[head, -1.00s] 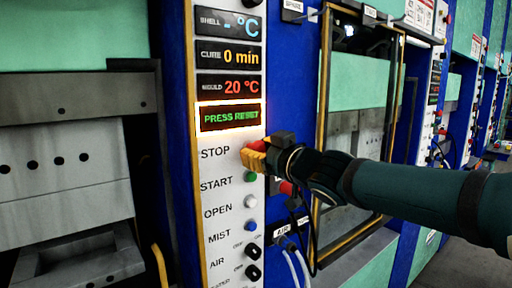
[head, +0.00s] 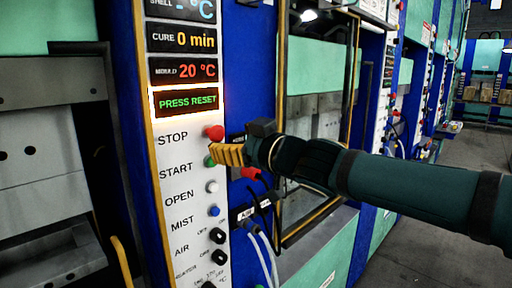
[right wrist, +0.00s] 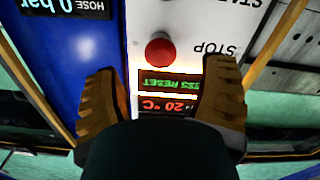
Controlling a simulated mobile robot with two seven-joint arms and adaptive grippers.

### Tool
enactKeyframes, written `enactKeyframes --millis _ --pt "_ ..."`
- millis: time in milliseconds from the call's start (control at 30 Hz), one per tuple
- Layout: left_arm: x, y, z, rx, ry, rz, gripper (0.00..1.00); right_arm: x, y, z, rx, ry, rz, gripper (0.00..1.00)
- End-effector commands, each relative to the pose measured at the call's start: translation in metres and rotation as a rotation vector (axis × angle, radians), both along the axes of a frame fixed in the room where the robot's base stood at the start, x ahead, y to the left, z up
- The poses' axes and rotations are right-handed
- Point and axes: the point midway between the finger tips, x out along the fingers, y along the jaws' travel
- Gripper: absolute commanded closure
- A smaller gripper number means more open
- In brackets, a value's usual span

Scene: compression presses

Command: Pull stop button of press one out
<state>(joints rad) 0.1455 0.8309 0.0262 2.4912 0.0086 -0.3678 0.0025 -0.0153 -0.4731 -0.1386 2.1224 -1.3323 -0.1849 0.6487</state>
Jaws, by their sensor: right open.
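The red stop button (head: 214,132) sits on the white control panel (head: 172,225) of the press, beside the word STOP. In the right wrist view the button (right wrist: 160,51) is round and red, and it lies beyond the fingertips, midway between them. My right gripper (head: 228,154) has yellow fingers just below and right of the button in the head view, partly covering the green START button (head: 209,161). In the right wrist view its two fingers (right wrist: 160,95) are spread wide with nothing between them. My left gripper is not in view.
The lit display (head: 187,101) above STOP reads PRESS RESET. Several more buttons and knobs run down the panel. A red fitting (head: 250,173), hoses and a framed door stand to the right. A yellow handle (head: 124,262) is at lower left.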

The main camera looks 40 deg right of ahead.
Motion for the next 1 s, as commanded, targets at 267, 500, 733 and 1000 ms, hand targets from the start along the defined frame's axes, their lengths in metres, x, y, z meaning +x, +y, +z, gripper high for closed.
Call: enactKeyframes --millis 267,500,733,1000 --pt "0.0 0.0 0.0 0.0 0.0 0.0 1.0 -0.029 -0.003 0.0 -0.001 -0.002 -0.003 0.28" --pt "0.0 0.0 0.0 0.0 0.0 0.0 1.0 -0.048 -0.005 0.0 -0.002 0.0 -0.004 0.28" --pt "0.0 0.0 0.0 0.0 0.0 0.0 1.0 -0.063 -0.006 0.0 -0.001 -0.001 -0.002 0.28" --pt "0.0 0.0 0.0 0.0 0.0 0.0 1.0 -0.067 -0.005 -0.001 0.0 0.001 0.001 0.28"
